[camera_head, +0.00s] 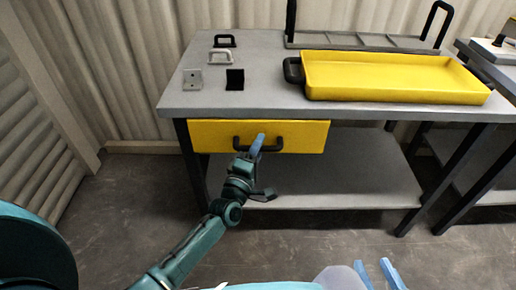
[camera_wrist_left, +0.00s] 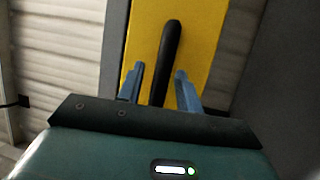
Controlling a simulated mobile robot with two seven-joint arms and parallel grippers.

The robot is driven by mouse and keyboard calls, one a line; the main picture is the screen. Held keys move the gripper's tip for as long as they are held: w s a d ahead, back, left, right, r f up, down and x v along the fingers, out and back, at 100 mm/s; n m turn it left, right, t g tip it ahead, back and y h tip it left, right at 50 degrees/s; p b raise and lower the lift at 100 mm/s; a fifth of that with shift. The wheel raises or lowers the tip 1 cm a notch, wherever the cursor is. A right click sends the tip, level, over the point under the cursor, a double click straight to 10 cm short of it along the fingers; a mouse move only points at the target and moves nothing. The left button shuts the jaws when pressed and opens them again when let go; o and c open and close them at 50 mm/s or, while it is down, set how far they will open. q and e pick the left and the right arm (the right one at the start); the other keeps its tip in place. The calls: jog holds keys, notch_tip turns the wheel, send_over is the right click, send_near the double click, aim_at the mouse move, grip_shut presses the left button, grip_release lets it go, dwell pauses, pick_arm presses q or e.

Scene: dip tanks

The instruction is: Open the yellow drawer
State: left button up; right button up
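The yellow drawer (camera_head: 215,136) sits under the left part of the grey table top, its front looking flush with the frame. Its black bar handle (camera_head: 293,144) is on the front face. In the left wrist view, the blue fingers of my left gripper (camera_wrist_left: 158,88) stand apart on either side of the black handle (camera_wrist_left: 170,50), with gaps showing, and the yellow drawer front (camera_wrist_left: 205,35) is behind. My right gripper (camera_head: 376,274) shows at the bottom edge, its two blue fingers apart and empty.
A yellow tray (camera_head: 395,78) with a black handle lies on the table (camera_head: 262,70). Several small brackets and handles stand on the table's left part, such as a black bracket (camera_head: 235,80). A lower shelf (camera_head: 340,170) is below the drawer. The floor in front is clear.

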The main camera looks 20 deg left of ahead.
pick_arm(q)
grip_shut()
jog(key=shift+s, duration=0.2)
pick_arm(e)
jog(key=shift+d+r, duration=0.1)
jog(key=shift+r, duration=0.05)
